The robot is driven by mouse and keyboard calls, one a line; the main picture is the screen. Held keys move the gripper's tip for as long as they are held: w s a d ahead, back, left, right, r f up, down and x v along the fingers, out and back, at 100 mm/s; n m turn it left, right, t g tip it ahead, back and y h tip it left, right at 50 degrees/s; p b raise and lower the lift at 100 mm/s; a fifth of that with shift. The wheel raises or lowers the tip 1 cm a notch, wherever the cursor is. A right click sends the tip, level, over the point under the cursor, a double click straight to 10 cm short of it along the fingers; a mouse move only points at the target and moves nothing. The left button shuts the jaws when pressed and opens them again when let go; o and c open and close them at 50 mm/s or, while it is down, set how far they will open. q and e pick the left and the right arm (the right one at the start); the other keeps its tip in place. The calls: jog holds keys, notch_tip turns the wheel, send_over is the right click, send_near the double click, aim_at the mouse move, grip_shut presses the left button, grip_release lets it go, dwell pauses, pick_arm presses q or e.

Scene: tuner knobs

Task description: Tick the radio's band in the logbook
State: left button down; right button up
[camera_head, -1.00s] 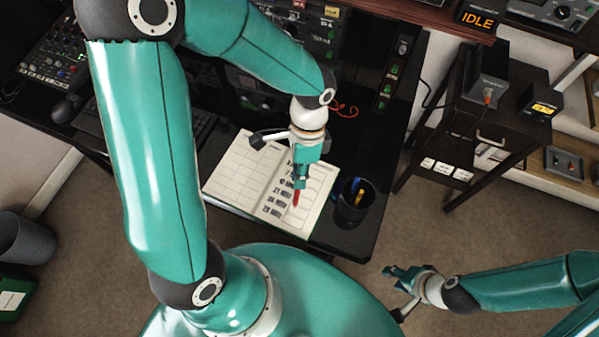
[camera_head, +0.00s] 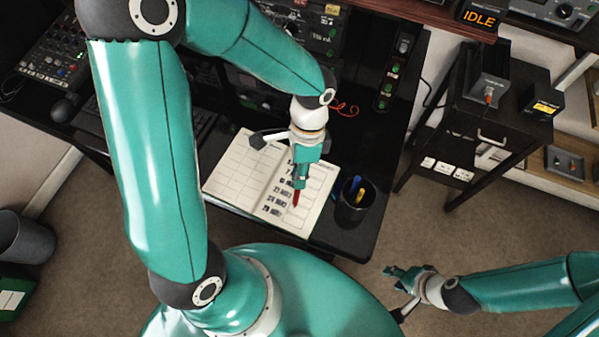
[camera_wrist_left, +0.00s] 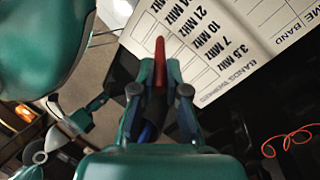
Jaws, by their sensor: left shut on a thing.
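The open logbook (camera_head: 235,172) lies on the black desk. My left gripper (camera_head: 299,184) is over the right page, shut on a red pen (camera_head: 296,198). The red tip also shows between the fingers in the left wrist view (camera_wrist_left: 160,50). I cannot tell whether the tip touches the paper. My right gripper (camera_head: 400,277) is away from the desk, over the floor at the lower right; its opening is unclear. The radio is not clearly identifiable.
A dark pen cup (camera_head: 353,204) with blue and yellow pens stands just right of the logbook. A mouse (camera_head: 65,107) and part of a keyboard lie to the left.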

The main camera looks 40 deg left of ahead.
pick_arm(q)
jog(key=shift+f, duration=0.2)
jog(key=shift+s+d+b, duration=0.3)
jog(key=shift+s+d, duration=0.05)
jog(key=shift+d, duration=0.1)
dwell(0.6)
jog(key=shift+w+d, duration=0.8)
jog(key=shift+w, duration=0.1)
dwell(0.9)
notch_tip(320, 180, up, 6)
jog(key=p, duration=0.5)
dwell(0.4)
dwell(0.4)
